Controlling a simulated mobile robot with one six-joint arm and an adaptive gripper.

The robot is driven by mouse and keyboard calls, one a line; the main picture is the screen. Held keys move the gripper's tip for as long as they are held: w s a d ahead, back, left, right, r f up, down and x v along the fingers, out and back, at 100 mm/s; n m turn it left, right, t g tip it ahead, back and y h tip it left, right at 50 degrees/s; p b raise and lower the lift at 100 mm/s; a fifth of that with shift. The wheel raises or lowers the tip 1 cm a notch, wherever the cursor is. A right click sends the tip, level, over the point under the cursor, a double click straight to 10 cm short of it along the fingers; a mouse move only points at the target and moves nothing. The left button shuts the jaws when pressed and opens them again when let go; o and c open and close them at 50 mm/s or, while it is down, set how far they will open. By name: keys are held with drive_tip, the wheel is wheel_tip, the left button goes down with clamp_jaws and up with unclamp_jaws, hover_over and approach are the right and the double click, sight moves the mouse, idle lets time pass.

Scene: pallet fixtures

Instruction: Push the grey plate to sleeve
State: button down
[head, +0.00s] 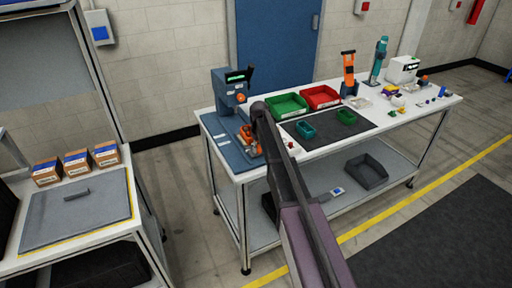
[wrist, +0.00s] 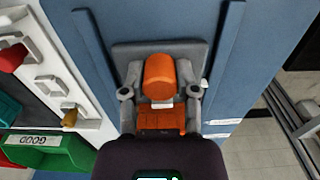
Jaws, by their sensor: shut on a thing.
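The grey plate (wrist: 160,48) shows in the wrist view as a flat grey piece between two blue rails on a blue base (wrist: 262,30). An orange handle (wrist: 159,76), a rounded knob with a block below it, stands in front of the plate. My gripper (wrist: 160,90) has its grey fingers on both sides of this orange part and is shut on it. I cannot make out which part is the sleeve.
A blue-grey press-like machine (head: 228,92) stands behind the base. Green (head: 286,106) and red (head: 320,97) bins and a dark mat (head: 325,131) lie to the right. A separate left bench holds several boxes (head: 77,160) and a grey panel (head: 75,220).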

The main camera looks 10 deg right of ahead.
sight(248, 134)
drive_tip(key=shift+w+a, duration=0.55)
drive_tip(key=shift+w, duration=1.2)
drive_tip(key=shift+w+a, duration=0.6)
drive_tip(key=shift+w, duration=1.15)
drive_tip(key=shift+w+a, duration=0.55)
drive_tip(key=shift+w, duration=1.2)
drive_tip(key=shift+c, duration=2.2)
unclamp_jaws()
drive_tip(key=shift+f, duration=0.1)
drive_tip(key=shift+r+p, duration=4.05)
